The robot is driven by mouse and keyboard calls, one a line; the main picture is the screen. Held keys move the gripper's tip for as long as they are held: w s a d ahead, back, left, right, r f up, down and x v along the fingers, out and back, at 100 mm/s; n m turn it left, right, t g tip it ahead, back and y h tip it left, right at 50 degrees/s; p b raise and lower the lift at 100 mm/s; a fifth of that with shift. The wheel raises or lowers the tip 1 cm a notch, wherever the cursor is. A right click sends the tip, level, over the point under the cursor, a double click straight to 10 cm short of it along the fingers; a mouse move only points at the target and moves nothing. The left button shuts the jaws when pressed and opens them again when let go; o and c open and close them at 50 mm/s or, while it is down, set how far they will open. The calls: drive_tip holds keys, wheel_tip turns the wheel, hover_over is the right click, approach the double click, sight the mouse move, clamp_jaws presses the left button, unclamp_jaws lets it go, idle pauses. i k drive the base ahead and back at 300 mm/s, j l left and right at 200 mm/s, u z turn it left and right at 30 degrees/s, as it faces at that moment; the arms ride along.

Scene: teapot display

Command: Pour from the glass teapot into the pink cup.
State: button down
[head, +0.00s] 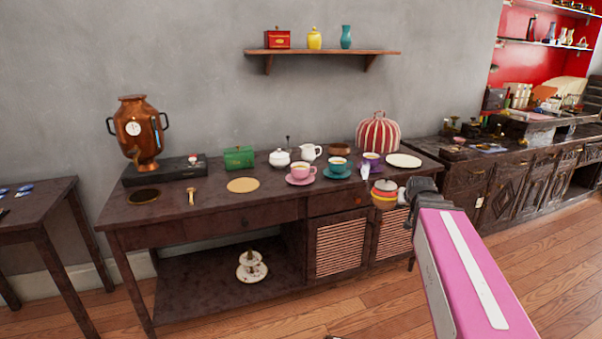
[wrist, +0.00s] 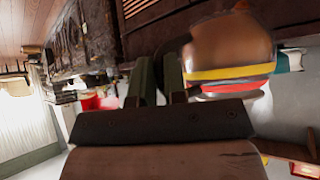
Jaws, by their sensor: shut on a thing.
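My gripper (head: 413,190) is shut on the glass teapot (head: 384,197), at its handle side, and holds it in front of the table's right part. The teapot has an amber body with yellow and red bands and looks roughly upright in the head view. Its pale spout points up and left. The cup's inside looks yellowish.
The dark table (head: 215,213) also bears a teal cup (head: 338,164), a purple cup (head: 371,158), a white sugar pot (head: 279,158), a white jug (head: 310,152), a striped cosy (head: 378,131) and a copper samovar (head: 135,130). The table front left of the teapot is clear.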

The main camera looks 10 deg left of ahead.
sight(300, 171)
drive_tip(key=l, duration=0.35)
drive_tip(key=i+l, duration=0.1)
drive_tip(key=l, duration=0.25)
drive_tip(key=u, duration=0.85)
